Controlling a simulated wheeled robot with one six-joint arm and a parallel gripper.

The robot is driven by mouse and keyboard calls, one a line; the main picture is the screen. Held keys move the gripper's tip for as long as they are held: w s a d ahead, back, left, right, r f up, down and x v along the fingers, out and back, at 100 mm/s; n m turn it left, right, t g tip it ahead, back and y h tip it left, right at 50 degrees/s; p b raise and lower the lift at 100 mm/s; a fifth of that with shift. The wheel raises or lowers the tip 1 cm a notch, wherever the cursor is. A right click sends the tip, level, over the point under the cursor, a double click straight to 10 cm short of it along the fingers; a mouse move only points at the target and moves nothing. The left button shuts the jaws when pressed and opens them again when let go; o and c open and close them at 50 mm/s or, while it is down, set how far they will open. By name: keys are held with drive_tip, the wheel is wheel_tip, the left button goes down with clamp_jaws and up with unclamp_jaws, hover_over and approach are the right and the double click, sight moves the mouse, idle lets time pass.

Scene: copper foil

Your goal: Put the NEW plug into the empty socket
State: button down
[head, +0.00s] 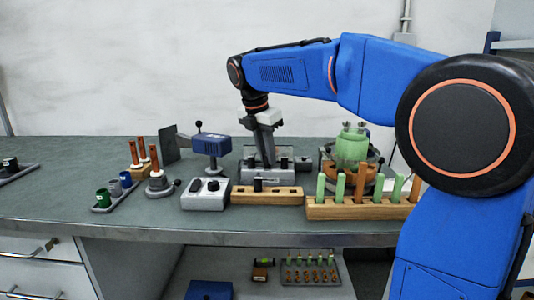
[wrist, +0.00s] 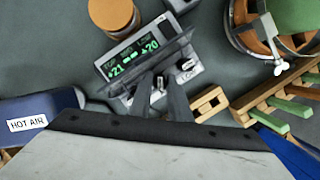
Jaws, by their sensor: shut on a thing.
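My gripper (head: 267,160) reaches down to the grey station (head: 288,177) at the middle of the bench. In the wrist view its two dark fingers (wrist: 161,88) come in over the same station, which has a green-lit display (wrist: 131,57). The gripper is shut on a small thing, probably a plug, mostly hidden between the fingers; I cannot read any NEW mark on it. A light piece shows at the fingertips, and I cannot tell if it is seated or held above.
A wooden rack (head: 335,211) with green and copper rods stands right, before a green vessel (head: 352,147). Cups (head: 103,198) and copper rods (head: 154,158) are further left. The bench's front left is clear.

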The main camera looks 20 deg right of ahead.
drive_tip(key=c, duration=1.6)
unclamp_jaws()
drive_tip(key=shift+c, duration=0.8)
drive_tip(key=shift+r, duration=0.2)
drive_tip(key=shift+o, duration=0.9)
drive_tip(key=shift+r, duration=0.55)
drive_tip(key=shift+r, duration=0.3)
drive_tip(key=shift+r, duration=3.45)
